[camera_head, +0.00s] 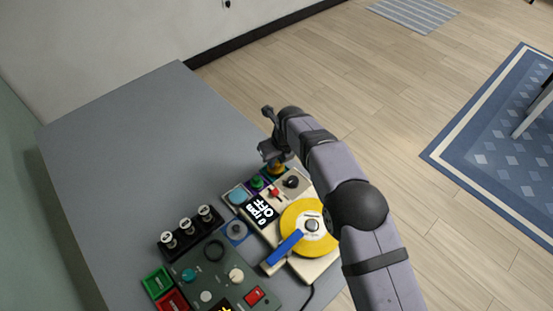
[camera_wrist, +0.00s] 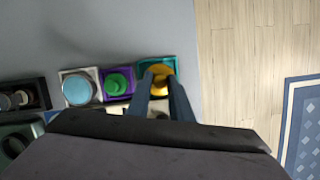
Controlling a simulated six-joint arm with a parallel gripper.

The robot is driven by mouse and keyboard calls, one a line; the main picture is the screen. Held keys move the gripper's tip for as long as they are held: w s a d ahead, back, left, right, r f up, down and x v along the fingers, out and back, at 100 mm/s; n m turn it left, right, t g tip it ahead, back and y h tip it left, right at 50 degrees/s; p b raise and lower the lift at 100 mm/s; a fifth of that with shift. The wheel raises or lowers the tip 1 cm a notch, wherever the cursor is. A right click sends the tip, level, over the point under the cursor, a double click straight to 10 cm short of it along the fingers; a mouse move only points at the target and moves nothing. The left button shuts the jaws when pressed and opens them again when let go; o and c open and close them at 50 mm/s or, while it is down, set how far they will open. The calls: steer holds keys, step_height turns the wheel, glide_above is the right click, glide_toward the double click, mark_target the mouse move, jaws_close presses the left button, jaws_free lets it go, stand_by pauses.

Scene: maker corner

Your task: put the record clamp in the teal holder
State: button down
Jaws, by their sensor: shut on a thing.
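My gripper (camera_wrist: 160,78) is shut on a yellow, round, knob-like piece, which I take to be the record clamp (camera_wrist: 161,69). The teal holder (camera_wrist: 143,64) is a small square tray at the right end of a row of holders. The clamp is at the teal holder, within its outline in the wrist view. Whether it rests on the holder's floor or is just above it, I cannot tell. In the head view my gripper (camera_head: 273,158) points down at the far end of the row, and the yellow clamp (camera_head: 277,171) shows only partly below it.
A purple holder (camera_wrist: 104,74) with a green piece and a white holder (camera_wrist: 65,77) with a light-blue piece stand left of the teal one. The turntable with a yellow record (camera_head: 296,213) is close by. The grey table (camera_head: 120,140) is clear at the back left.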

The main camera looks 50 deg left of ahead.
steer(key=shift+f+b, duration=0.3)
steer(key=shift+f, duration=0.15)
steer(key=c, duration=1.5)
jaws_free()
steer(key=shift+r+p, duration=2.3)
steer(key=shift+r, duration=1.2)
